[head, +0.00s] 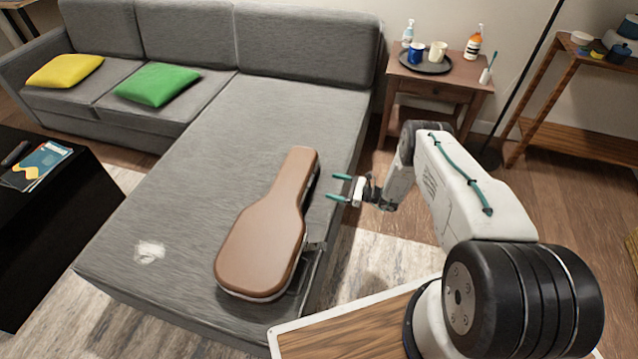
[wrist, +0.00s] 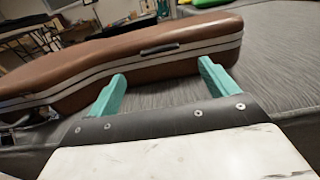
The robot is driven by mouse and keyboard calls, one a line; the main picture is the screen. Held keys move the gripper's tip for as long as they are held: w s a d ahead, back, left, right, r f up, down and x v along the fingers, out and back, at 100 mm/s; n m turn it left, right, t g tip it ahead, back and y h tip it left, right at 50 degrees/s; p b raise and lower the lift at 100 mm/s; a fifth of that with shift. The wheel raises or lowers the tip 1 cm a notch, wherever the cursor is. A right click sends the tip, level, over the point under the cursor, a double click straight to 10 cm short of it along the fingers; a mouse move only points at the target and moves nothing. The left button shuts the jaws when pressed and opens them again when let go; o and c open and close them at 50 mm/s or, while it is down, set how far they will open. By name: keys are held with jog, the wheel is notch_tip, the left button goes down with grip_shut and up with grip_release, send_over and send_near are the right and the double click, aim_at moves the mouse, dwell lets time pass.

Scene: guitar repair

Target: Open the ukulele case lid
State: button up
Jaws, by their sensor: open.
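The brown ukulele case (head: 262,240) lies flat on the grey chaise part of the sofa, its lid shut. Its narrow neck end points toward the sofa back. My gripper (head: 340,187) has teal fingers, is open and empty, and is to the right of the case's neck, apart from it in the head view. In the wrist view the case (wrist: 140,65) lies just beyond my gripper (wrist: 160,85), with a light metal rim along its side and a dark handle (wrist: 160,49) on that side. The fingers point at that side; I cannot tell whether they touch it.
The grey sofa (head: 215,120) has a yellow cushion (head: 65,70) and a green cushion (head: 157,84). A side table (head: 435,90) with a tray and bottles stands behind my arm. A black table (head: 40,220) is at the left. The chaise left of the case is mostly clear.

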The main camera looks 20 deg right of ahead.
jog(key=x, duration=0.7)
jog(key=c, duration=1.3)
jog(key=shift+r, duration=0.1)
jog(key=shift+c, duration=0.5)
